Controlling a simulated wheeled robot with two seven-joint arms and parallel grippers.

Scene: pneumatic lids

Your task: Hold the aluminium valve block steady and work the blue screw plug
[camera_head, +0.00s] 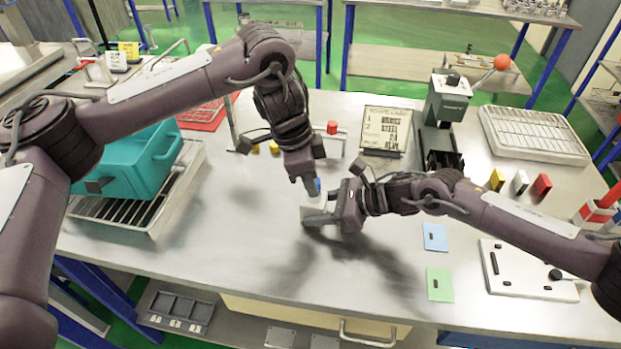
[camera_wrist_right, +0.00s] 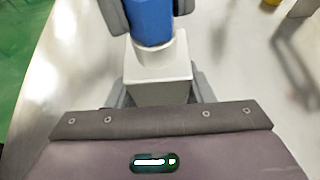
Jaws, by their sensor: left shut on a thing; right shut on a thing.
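The aluminium valve block (camera_head: 311,206) is a pale box on the steel bench near the middle. It also shows in the right wrist view (camera_wrist_right: 158,82), upright, with a round pale neck on top. The blue screw plug (camera_wrist_right: 151,20) sits over that neck; only a sliver of it (camera_head: 317,185) shows in the head view. My left gripper (camera_head: 311,188) points down from above and is shut on the blue plug. My right gripper (camera_head: 322,217) comes in from the right and is shut on the block, with a finger on each side. Its palm hides the block's lower part.
A teal bin (camera_head: 125,165) stands on a rack at the left. A sign (camera_head: 384,130) and a green press with an orange knob (camera_head: 449,100) stand behind. Blue (camera_head: 435,237) and green (camera_head: 439,284) cards and a white panel (camera_head: 525,272) lie at the right. The front middle is clear.

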